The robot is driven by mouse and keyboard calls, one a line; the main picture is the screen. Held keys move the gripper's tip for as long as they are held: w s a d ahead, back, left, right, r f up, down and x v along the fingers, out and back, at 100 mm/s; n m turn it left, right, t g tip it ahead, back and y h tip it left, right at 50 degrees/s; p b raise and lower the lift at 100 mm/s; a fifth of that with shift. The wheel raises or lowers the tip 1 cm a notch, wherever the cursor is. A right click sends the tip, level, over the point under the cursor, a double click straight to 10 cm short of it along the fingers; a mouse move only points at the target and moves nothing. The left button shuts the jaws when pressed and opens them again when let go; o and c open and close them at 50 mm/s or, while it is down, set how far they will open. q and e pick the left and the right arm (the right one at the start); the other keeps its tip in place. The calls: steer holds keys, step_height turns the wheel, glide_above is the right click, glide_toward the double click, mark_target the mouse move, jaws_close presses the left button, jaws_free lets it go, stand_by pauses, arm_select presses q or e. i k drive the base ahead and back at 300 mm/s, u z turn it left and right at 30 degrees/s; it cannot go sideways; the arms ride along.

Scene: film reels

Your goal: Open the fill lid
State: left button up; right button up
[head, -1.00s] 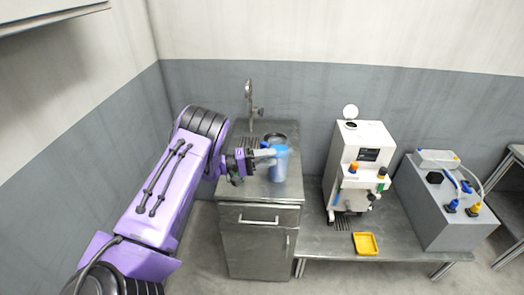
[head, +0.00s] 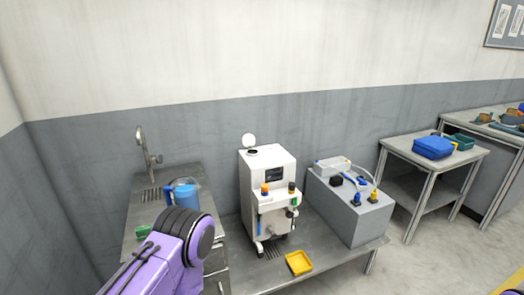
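The fill lid (head: 248,140) is a small white disc standing upright at the top back of the white machine (head: 268,205). A dark round fill opening (head: 253,152) shows uncovered in front of it, so the lid looks open. My purple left arm comes in at the lower left, in front of the sink counter. Its gripper is not visible. My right gripper is not in the picture. A blue pitcher (head: 184,193) stands upright on the counter, partly hidden by my arm.
Side tables stand at right; open floor lies between.

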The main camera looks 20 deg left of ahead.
mark_target(248, 140)
steer(key=z, duration=1.2)
steer(key=i, duration=1.8)
steer(key=u, duration=1.55)
